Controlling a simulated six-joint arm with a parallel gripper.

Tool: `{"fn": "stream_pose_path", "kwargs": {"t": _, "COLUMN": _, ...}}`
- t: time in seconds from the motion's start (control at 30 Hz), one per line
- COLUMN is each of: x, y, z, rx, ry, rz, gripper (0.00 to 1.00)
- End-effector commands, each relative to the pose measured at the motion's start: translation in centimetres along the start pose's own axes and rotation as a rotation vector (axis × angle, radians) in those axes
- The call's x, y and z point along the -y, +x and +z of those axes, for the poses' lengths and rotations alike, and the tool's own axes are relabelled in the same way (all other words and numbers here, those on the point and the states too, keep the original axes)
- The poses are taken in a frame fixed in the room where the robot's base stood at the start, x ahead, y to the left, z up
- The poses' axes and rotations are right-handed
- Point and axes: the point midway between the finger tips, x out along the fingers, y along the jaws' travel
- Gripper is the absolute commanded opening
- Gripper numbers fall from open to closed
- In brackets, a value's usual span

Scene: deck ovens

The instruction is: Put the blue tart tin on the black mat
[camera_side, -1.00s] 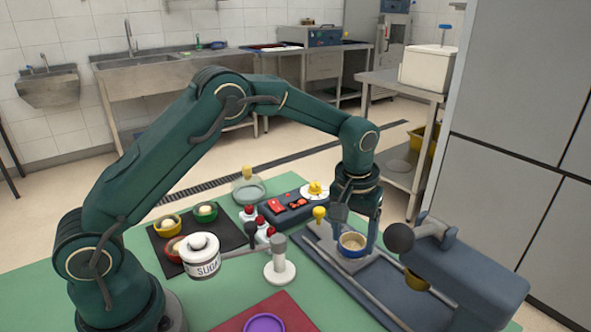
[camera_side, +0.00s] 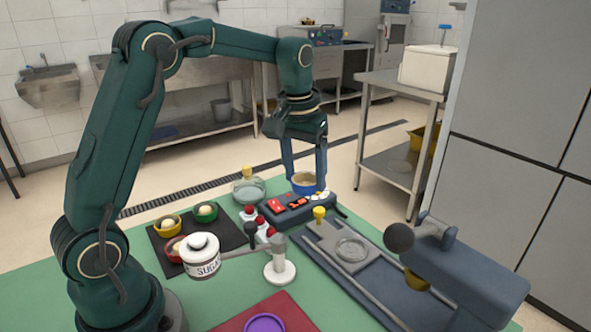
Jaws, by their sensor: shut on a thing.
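The blue tart tin (camera_side: 304,187), with a tan filling, is held between the fingers of my gripper (camera_side: 305,178). It hangs in the air, in the picture above the back end of the dark device with red buttons (camera_side: 290,208). The black mat (camera_side: 162,245) lies on the green table at the left.

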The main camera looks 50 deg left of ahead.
Motion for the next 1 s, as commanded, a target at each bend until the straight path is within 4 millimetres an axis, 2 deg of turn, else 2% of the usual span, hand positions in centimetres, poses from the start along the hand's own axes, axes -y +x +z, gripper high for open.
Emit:
{"fn": "stream_pose_path", "kwargs": {"t": 0.1, "x": 0.7, "y": -0.3, "z": -0.3, "rx": -0.014, "ry": 0.008, "rz": 0.002, "gripper": 0.06}}
{"fn": "stream_pose_path", "kwargs": {"t": 0.27, "x": 1.9, "y": 0.8, "z": 0.8, "rx": -0.007, "ry": 0.005, "rz": 0.0, "gripper": 0.06}}
{"fn": "stream_pose_path", "kwargs": {"t": 0.47, "x": 6.7, "y": 2.2, "z": 3.6, "rx": -0.003, "ry": -0.113, "rz": -0.016, "gripper": 0.06}}
{"fn": "stream_pose_path", "kwargs": {"t": 0.7, "x": 12.0, "y": 2.9, "z": 8.3, "rx": 0.005, "ry": -0.305, "rz": -0.043, "gripper": 0.06}}
{"fn": "stream_pose_path", "kwargs": {"t": 0.83, "x": 13.5, "y": 2.8, "z": 10.0, "rx": 0.01, "ry": -0.385, "rz": -0.054, "gripper": 0.06}}
{"fn": "stream_pose_path", "kwargs": {"t": 1.0, "x": 14.5, "y": 3.2, "z": 10.4, "rx": 0.002, "ry": -0.428, "rz": -0.062, "gripper": 0.06}}
